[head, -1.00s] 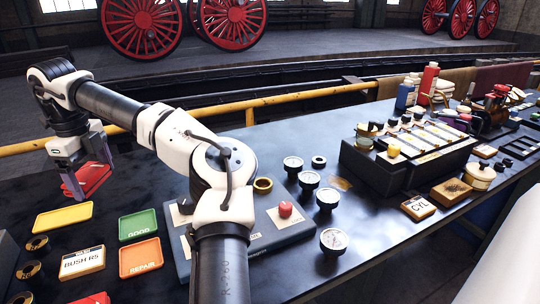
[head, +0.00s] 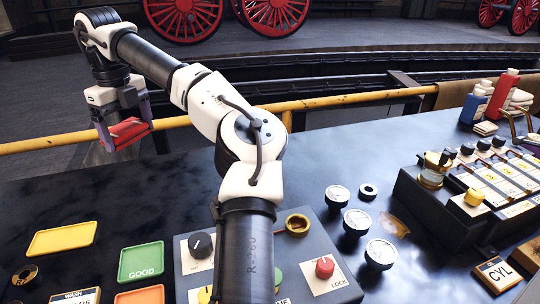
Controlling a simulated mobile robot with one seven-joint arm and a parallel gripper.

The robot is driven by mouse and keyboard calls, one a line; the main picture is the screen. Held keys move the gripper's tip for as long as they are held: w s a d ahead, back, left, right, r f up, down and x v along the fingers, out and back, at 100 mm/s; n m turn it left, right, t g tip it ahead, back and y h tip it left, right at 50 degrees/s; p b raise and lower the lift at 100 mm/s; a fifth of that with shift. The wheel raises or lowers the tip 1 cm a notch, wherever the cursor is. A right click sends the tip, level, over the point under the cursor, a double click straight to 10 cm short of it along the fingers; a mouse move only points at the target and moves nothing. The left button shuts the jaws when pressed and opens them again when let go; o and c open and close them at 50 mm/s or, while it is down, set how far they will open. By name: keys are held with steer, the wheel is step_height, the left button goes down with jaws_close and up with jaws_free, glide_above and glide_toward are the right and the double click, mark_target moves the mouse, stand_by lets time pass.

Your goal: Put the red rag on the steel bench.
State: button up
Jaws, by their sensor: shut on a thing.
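The red rag (head: 128,132) is between the fingers of my gripper (head: 123,137), at the upper left of the head view. My gripper is shut on it, with a finger showing on each side. The rag is held up in the air, in front of the yellow rail in the picture. The dark steel bench (head: 340,150) fills the lower part of the view. The rag appears apart from the bench top, near its far edge.
On the bench are a yellow tray (head: 62,239), a green GOOD tray (head: 141,261), a control box (head: 325,276) and several gauges (head: 356,220). A valve rack (head: 450,210) stands at right. The yellow rail (head: 340,101) runs along the far edge. Bare bench lies behind the trays.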

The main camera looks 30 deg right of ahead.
mark_target(154, 207)
steer(key=shift+s+f, duration=0.1)
steer(key=shift+f, duration=0.25)
step_height(154, 207, down, 19)
steer(key=shift+a+f+p, duration=0.1)
steer(key=shift+p, duration=1)
steer(key=shift+f, duration=0.15)
steer(key=o, duration=0.8)
step_height(154, 207, up, 12)
steer(key=shift+r+b, duration=0.15)
steer(key=shift+b, duration=0.7)
